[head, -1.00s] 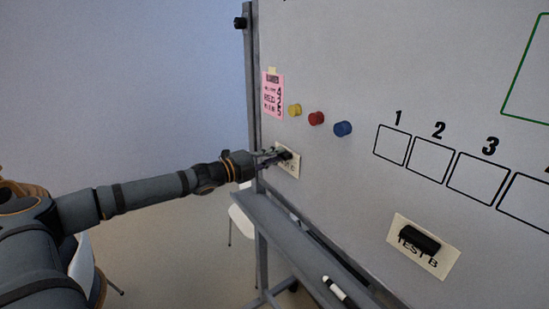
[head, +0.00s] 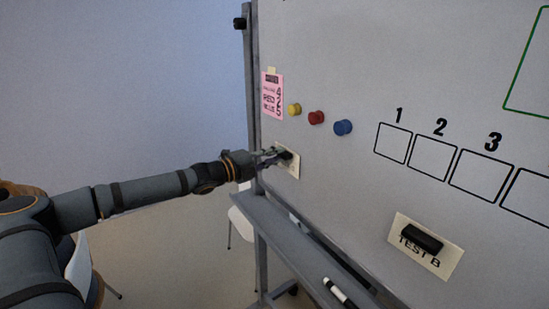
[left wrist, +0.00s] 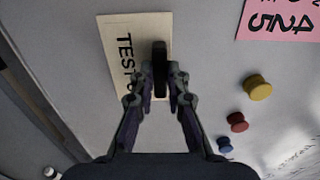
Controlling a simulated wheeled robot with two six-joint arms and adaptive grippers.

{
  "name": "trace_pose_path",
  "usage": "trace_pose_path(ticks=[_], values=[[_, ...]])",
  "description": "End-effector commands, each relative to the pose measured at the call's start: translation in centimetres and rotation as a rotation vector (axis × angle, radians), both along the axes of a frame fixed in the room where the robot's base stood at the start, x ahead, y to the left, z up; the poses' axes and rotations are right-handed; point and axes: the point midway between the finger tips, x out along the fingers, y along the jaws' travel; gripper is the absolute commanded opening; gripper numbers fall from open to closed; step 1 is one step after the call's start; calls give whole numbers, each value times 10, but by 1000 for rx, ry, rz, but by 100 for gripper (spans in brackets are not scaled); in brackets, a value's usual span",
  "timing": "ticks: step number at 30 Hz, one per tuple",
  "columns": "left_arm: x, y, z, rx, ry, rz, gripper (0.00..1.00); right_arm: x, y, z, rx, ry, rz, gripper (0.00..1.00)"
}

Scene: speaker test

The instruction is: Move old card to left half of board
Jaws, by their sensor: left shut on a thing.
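A cream card (head: 291,169) is on the far left of the whiteboard (head: 330,55), with a black magnet (left wrist: 160,60) on it. In the left wrist view the card (left wrist: 123,32) reads "TEST"; the rest of its lettering is hidden. My left gripper (head: 280,156) is shut on this black magnet, its fingers on either side, close to the board. A second cream card (head: 440,263), "TEST B", lies lower right on the board under another black magnet (head: 421,239). No label says which card is old. My right gripper is not in view.
A pink note (head: 272,96) and yellow (head: 294,109), red (head: 316,118) and blue (head: 343,128) magnets sit above the held card. Numbered boxes (head: 433,158) are to the right. A tray (head: 280,235) with a marker (head: 338,292) runs below.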

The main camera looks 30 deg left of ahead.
Motion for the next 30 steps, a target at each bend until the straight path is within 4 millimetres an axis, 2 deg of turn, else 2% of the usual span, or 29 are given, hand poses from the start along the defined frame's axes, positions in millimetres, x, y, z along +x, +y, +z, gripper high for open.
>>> trace_pose_path(ticks=[24,25,30], values=[[1,0,0,1,0,0,0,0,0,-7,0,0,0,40],[1,0,0,1,0,0,18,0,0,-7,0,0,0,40],[1,0,0,1,0,0,41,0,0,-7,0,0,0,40]])
